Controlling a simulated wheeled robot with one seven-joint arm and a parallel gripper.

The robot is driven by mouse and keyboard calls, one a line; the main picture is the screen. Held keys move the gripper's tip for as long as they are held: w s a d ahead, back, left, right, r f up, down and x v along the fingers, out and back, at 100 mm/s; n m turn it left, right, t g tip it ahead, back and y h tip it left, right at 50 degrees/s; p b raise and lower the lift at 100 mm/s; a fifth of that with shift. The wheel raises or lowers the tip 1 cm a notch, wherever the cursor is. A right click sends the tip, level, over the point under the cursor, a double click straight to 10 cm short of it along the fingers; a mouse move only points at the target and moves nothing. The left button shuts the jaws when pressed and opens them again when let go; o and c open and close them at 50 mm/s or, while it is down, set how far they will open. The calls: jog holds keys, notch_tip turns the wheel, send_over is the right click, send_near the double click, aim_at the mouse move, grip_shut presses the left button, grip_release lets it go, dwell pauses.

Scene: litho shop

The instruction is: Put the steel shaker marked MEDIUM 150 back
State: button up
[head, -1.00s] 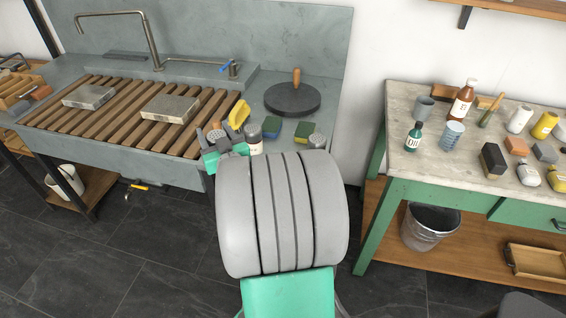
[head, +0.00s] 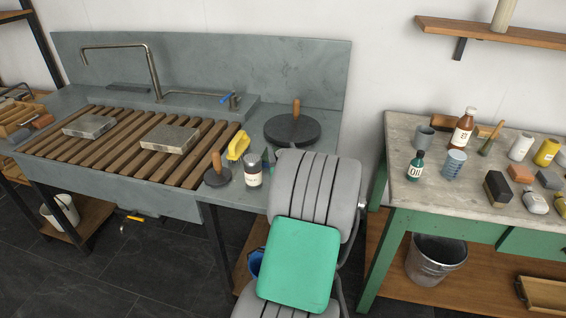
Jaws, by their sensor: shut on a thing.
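My gripper is not visible; my own grey and green arm links cover the right front of the sink counter and hide whatever is behind them. No steel shaker that I can identify shows now, and no MEDIUM 150 marking can be read. A small jar (head: 253,173) with a dark band and a pale label stands upright at the counter's front edge, just left of my arm; its text is too small to read.
A cluttered green-framed table (head: 400,185) stands right. A bucket (head: 436,262) sits beneath it.

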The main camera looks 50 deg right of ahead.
jog(key=shift+d+f, duration=0.2)
jog(key=shift+f, duration=1.5)
jog(key=shift+f, duration=0.15)
jog(key=o, duration=1.5)
jog(key=shift+o, duration=0.2)
